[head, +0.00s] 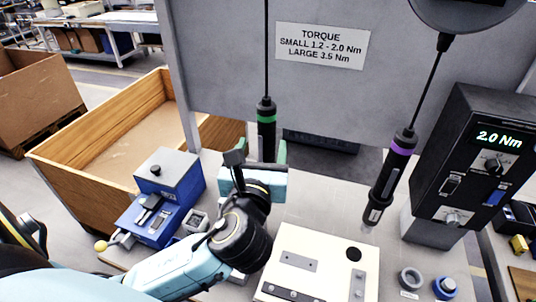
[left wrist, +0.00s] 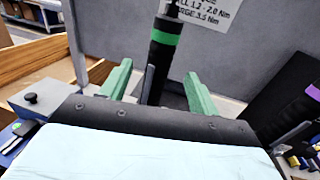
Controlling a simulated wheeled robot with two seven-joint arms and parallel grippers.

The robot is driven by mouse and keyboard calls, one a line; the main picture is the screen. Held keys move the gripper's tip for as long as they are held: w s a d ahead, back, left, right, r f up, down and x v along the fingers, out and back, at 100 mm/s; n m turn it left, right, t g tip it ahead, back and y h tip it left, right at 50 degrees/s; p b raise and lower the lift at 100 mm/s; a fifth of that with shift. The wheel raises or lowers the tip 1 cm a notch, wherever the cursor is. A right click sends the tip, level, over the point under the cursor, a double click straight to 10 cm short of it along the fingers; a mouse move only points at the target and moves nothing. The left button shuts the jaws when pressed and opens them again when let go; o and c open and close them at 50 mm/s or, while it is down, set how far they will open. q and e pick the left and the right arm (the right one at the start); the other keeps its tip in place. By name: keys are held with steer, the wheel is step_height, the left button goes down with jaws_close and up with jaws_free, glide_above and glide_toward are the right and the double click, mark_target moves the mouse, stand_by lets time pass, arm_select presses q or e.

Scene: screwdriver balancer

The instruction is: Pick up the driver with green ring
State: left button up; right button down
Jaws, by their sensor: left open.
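The driver with the green ring (head: 266,128) is black and hangs upright from a cable in the middle of the head view. In the left wrist view the same driver (left wrist: 160,55) stands between two green fingers. My left gripper (head: 266,152) is open, with its fingers to either side of the driver's lower part. It also shows in the left wrist view (left wrist: 158,85), with gaps between fingers and driver. The driver's lower end is hidden behind the gripper. A second driver with a purple ring (head: 391,175) hangs tilted to the right. My right gripper is out of view.
A grey panel carries a torque sign (head: 322,46). A black controller (head: 474,160) reading 2.0 Nm stands at right. A cream plate (head: 318,262) lies at the front, beside small round parts (head: 445,287). A blue device (head: 165,200) and a wooden crate (head: 100,120) are at left.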

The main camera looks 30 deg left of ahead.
arm_select(q)
steer(key=x, duration=0.6)
steer(key=p+x, duration=0.1)
steer(key=x, duration=0.2)
steer(key=shift+w+a+f, duration=0.1)
steer(key=shift+w+f, duration=0.1)
steer(key=shift+f, duration=0.15)
jaws_close()
